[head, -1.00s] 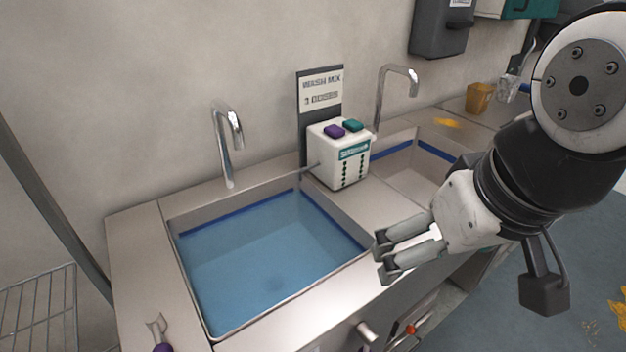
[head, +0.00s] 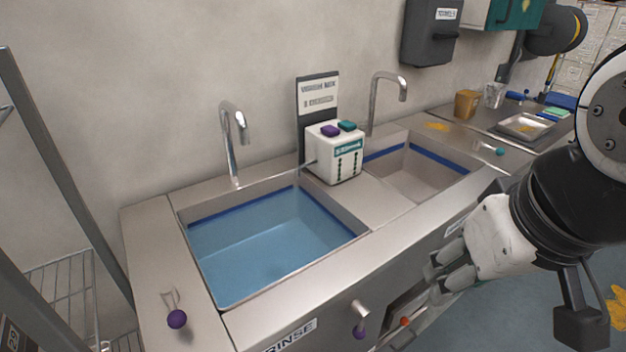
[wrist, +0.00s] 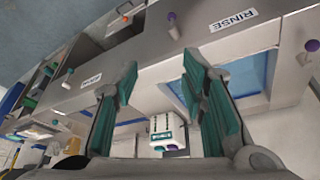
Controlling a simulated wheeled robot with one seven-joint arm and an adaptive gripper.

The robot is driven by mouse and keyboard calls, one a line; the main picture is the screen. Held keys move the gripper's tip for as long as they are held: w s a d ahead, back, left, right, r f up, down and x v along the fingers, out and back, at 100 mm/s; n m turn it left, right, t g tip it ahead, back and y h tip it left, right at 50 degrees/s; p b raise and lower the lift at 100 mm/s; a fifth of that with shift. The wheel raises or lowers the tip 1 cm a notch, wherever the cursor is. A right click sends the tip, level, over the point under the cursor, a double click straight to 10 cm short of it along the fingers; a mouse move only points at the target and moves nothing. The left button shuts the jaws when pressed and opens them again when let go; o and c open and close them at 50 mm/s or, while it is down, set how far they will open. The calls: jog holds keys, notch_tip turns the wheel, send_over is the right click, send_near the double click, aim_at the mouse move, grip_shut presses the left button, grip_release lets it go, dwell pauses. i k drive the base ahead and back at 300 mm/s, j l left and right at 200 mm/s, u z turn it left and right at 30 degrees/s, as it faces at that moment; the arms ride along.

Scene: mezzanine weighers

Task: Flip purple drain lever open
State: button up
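A metal lever with a purple end (head: 359,333) sticks out from the sink front beside the RINSE label. It hangs with its purple end down, and in the wrist view the purple end (wrist: 171,16) shows at the top. A second purple ball (head: 177,318) with a metal bracket is on the counter left of the water-filled sink (head: 270,240); it also shows in the wrist view (wrist: 312,45). My gripper (head: 434,282) is right of the front lever and apart from it. In the wrist view its fingers (wrist: 160,65) are spread, with nothing between them.
A dispenser (head: 337,160) with purple and teal buttons stands between the two sinks. Taps rise behind them. A wire rack (head: 62,290) stands at the left. Floor shows at the right.

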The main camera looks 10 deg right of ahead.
aim_at(361, 324)
jog(key=i+l+u, duration=0.25)
jog(key=l, duration=0.3)
jog(key=i+l+u, duration=0.25)
jog(key=l, duration=0.25)
jog(key=l+u, duration=0.25)
jog(key=l, duration=0.3)
jog(key=l+u, duration=0.2)
jog(key=l, duration=0.45)
jog(key=i, duration=0.05)
